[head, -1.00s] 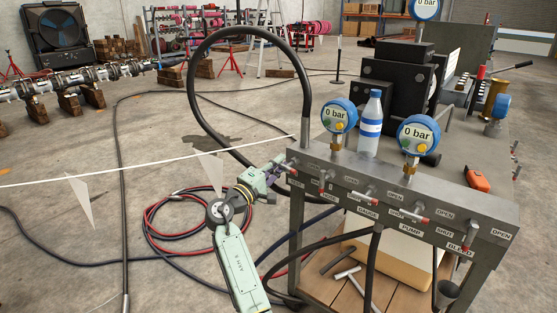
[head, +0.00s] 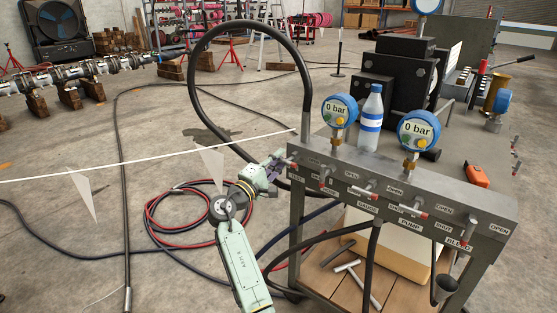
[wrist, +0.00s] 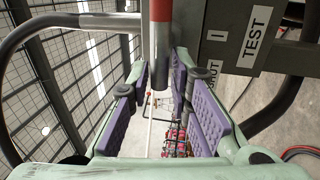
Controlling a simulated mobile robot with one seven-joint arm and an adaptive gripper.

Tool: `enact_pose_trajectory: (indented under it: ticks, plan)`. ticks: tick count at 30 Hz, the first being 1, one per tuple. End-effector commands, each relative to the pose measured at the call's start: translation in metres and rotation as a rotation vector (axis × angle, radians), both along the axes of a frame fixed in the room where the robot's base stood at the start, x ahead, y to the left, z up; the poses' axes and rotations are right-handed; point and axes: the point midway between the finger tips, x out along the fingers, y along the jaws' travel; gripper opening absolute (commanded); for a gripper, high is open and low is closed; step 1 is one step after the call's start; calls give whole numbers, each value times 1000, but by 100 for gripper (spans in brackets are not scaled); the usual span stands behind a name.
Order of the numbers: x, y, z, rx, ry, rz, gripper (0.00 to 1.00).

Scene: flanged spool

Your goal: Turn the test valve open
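The test valve's handle, a silver lever with a red band (wrist: 160,12), is at the top centre of the wrist view, beside the TEST label (wrist: 253,45). My gripper (wrist: 160,75) is open, with its purple-padded fingers on either side of the lever. Narrow gaps seem to show between lever and pads; contact is hard to judge. In the head view my gripper (head: 276,166) is at the left end of the valve panel (head: 342,169), where it partly hides the test valve. A SHUT label (wrist: 213,88) is partly hidden behind the right finger.
Several other red-tipped valve levers line the panel to the right. Two gauges (head: 340,110) (head: 419,131) reading 0 bar and a water bottle (head: 371,120) stand above it. A black hose (head: 193,75) loops up behind my gripper. Red and dark hoses (head: 160,238) lie coiled on the floor.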

Motion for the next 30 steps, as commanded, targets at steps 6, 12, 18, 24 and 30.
enact_pose_trajectory:
  ticks: [6,12,18,24,30]
  plan:
    - [0,0,0,1,-1,-1,32]
    - [0,0,0,1,-1,-1,32]
    - [-13,10,-4,1,0,1,32]
    - [-46,34,-12,3,0,3,32]
    - [-77,56,-19,1,0,2,32]
